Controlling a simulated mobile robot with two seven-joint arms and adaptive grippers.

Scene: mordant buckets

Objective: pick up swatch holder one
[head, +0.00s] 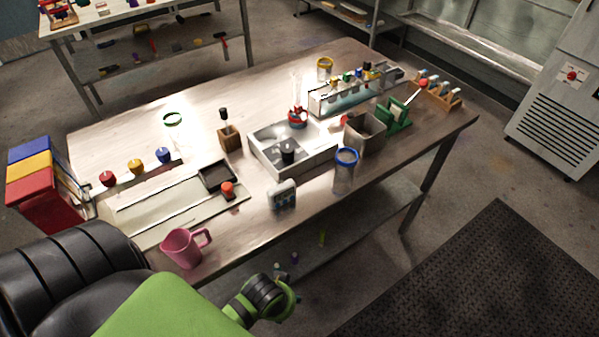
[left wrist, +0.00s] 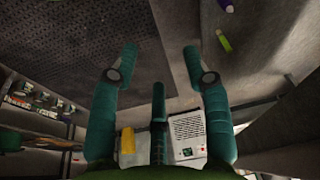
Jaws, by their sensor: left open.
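No label marks which thing is swatch holder one. A wooden rack with white and blue pieces (head: 440,92) stands at the table's far right corner, and a green rack (head: 394,117) stands beside it. A small wooden block with a dark-handled tool (head: 229,134) stands nearer the middle. My left arm comes in at the bottom of the head view, below the table's front edge, well apart from these things. In the left wrist view my left gripper (left wrist: 158,53) is open, with nothing between its fingers. My right gripper is not in view.
A pink mug (head: 185,248) stands at the table's near edge, close to my left arm. A grey tray (head: 262,152), a blue-rimmed jar (head: 344,172) and a square grey container (head: 363,134) crowd the middle. Small items lie on the lower shelf. A dark mat (head: 490,280) covers the floor at right.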

